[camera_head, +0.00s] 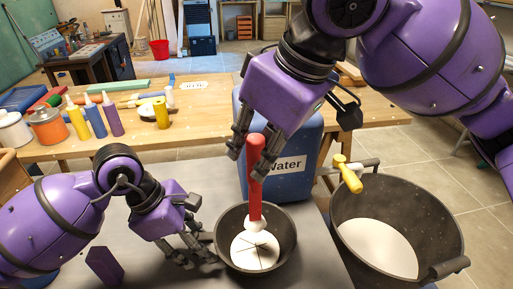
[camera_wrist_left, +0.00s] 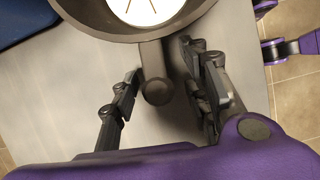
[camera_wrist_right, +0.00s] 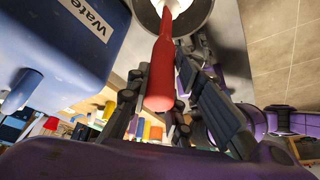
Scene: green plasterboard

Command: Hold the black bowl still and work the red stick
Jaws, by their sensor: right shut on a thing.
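The black bowl (camera_head: 286,222) stands on the grey table, with white material and a white whisk-like end of the stick inside. Its short handle (camera_wrist_left: 154,75) points toward my left gripper. The red stick (camera_head: 255,180) stands nearly upright in the bowl; it also shows in the right wrist view (camera_wrist_right: 161,70). My left gripper (camera_head: 203,256) is beside the bowl; in the left wrist view its fingers (camera_wrist_left: 160,88) are apart on either side of the handle, with visible gaps. My right gripper (camera_head: 245,142) is shut on the red stick near its top.
A blue water container (camera_head: 290,185) stands right behind the bowl. A large black bucket (camera_head: 440,215) with white contents and a yellow-handled tool (camera_head: 348,174) is at the right. A wooden bench (camera_head: 210,125) with bottles is behind. A purple block (camera_head: 104,265) is at the front left.

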